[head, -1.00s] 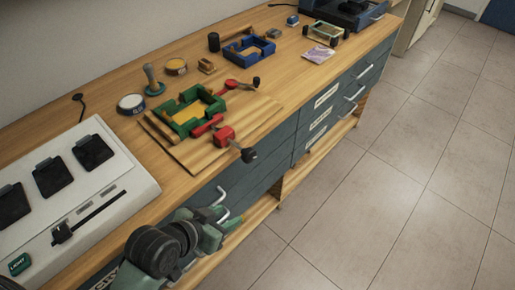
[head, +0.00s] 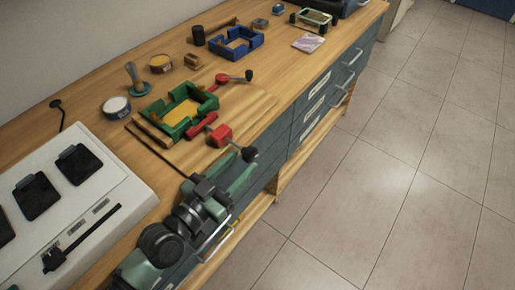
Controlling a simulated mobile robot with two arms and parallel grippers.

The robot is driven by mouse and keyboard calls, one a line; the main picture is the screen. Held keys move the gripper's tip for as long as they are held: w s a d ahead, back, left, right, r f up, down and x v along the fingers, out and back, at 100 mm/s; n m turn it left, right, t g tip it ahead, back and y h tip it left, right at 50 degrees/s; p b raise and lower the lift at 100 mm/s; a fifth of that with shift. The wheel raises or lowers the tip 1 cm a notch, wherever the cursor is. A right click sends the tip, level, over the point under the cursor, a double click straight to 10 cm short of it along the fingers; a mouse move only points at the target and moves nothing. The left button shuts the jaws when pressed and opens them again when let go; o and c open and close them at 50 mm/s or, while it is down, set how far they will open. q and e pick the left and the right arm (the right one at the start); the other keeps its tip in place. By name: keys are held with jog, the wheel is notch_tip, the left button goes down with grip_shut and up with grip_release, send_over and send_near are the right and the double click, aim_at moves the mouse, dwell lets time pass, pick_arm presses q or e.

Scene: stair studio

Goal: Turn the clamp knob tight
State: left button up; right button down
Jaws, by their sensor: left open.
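A red clamp (head: 221,135) sits at the near right edge of a wooden board (head: 245,104), with its black knob (head: 249,154) sticking out past the bench's front edge. The clamp's red bar reaches to a green frame (head: 187,123) around a yellow block (head: 183,112). A second red clamp (head: 223,79) with a black knob (head: 249,75) is at the far side of the frame. My left gripper (head: 238,172) is open, just below and in front of the near knob in the picture. I cannot tell whether it touches the knob. My right gripper is not in view.
A white panel (head: 85,208) with black pads and a slider lies at left. A green-handled tool (head: 136,78), tins (head: 116,106) and a blue frame (head: 236,43) stand behind the board. Drawers with handles line the bench front. The tiled floor at right is clear.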

aim_at(254, 151)
pick_arm(q)
jog(key=x, duration=0.3)
jog(key=p+x, duration=0.1)
jog(key=x, duration=0.2)
jog(key=shift+f, duration=0.2)
jog(key=shift+w+d+p, duration=0.3)
jog(key=shift+w+d, duration=0.05)
jog(key=shift+w, duration=0.3)
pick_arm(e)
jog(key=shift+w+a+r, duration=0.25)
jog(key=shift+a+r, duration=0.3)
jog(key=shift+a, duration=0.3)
pick_arm(q)
jog(key=shift+c, duration=0.3)
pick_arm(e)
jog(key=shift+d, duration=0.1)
pick_arm(q)
jog(key=shift+f, duration=0.1)
grip_shut()
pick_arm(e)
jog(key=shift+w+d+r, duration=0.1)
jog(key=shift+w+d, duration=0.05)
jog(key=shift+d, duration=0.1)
